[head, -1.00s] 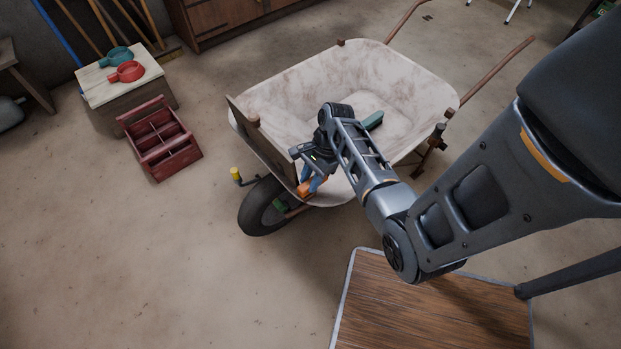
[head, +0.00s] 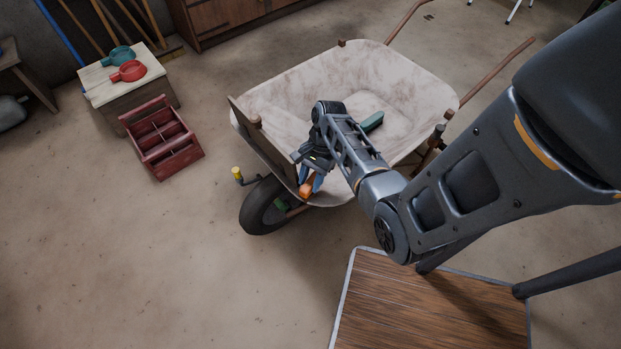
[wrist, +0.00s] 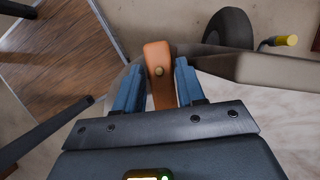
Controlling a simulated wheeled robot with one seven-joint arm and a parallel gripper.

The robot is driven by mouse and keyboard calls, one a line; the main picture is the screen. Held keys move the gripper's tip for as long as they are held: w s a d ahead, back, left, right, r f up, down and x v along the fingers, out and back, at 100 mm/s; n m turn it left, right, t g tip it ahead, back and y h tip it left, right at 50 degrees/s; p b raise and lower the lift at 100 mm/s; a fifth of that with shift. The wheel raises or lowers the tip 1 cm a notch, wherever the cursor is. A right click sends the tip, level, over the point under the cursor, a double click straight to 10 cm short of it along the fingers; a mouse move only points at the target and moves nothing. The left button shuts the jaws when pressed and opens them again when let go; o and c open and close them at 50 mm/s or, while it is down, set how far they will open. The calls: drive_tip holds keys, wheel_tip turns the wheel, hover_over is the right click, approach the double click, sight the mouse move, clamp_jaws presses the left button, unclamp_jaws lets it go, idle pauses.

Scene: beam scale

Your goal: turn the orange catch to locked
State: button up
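The orange catch (head: 306,189) is at the near end of the wooden board (head: 262,146) across the front of the wheelbarrow tray (head: 350,75). No locked marking can be made out.
The wheelbarrow's wheel (head: 264,207) and a yellow-topped peg (head: 237,174) are close by on the left. A green block (head: 373,121) lies in the tray. A red toolbox (head: 163,140) stands farther left. A wood-topped surface (head: 430,310) is at the front.

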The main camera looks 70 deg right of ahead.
drive_tip(key=v, duration=0.7)
drive_tip(key=shift+s+d+r, duration=0.1)
drive_tip(key=shift+d+r, duration=0.1)
drive_tip(key=shift+r, duration=0.15)
